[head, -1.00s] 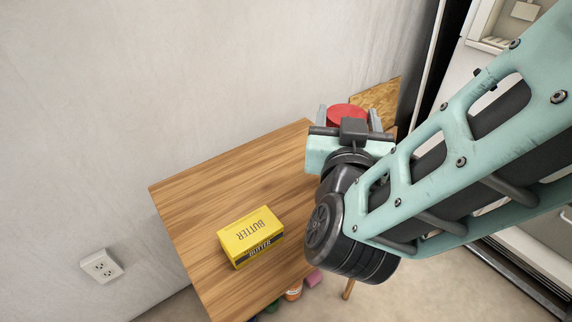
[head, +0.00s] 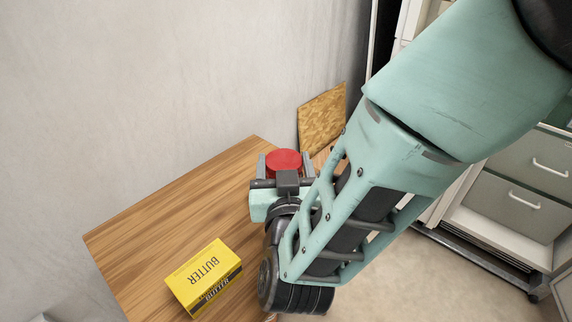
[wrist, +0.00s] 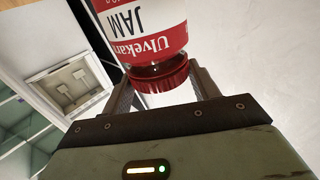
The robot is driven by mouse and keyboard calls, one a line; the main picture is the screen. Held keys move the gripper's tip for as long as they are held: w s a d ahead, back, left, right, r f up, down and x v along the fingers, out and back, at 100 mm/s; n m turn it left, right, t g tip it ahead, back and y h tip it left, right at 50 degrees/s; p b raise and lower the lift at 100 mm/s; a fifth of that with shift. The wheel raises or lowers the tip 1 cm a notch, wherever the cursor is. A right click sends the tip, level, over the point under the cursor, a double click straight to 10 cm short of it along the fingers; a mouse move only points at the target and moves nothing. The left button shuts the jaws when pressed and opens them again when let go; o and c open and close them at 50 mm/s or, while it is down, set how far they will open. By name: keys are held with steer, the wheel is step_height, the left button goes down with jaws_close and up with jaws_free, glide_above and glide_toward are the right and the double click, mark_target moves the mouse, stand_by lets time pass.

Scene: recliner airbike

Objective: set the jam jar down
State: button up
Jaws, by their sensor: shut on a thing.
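The jam jar shows its round red lid (head: 284,160) in the head view, between the fingers of my gripper (head: 286,166). In the wrist view the jam jar (wrist: 145,30) has a red and white label reading "Ulvekarr JAM", and its red ridged lid (wrist: 163,78) sits between the two fingers. My gripper (wrist: 165,92) is shut on the jar. In the head view the jar is at the far right corner of the wooden table (head: 165,215). Its base is hidden, so I cannot tell whether it touches the tabletop.
A pale wall (head: 130,100) runs behind the table. A brown board (head: 322,120) leans beyond the far corner. The table's left and middle are clear.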

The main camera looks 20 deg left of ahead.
steer(key=o, duration=1.8)
steer(key=shift+s, duration=0.1)
steer(key=v, duration=1.2)
steer(key=s+d+n+g+h, duration=0.1)
steer(key=d+g+h, duration=0.1)
steer(key=d+g, duration=0.3)
steer(key=s+d+r+n+g+h, duration=0.1)
steer(key=s+d+g+h, duration=0.1)
steer(key=d+g, duration=0.4)
steer(key=s+d+n+g+h, duration=0.1)
steer(key=d+g, duration=0.4)
steer(key=d, duration=0.7)
steer(key=shift+s+d+r+g+h+p, duration=0.3)
steer(key=shift+d+h+p, duration=0.1)
steer(key=shift+h, duration=0.3)
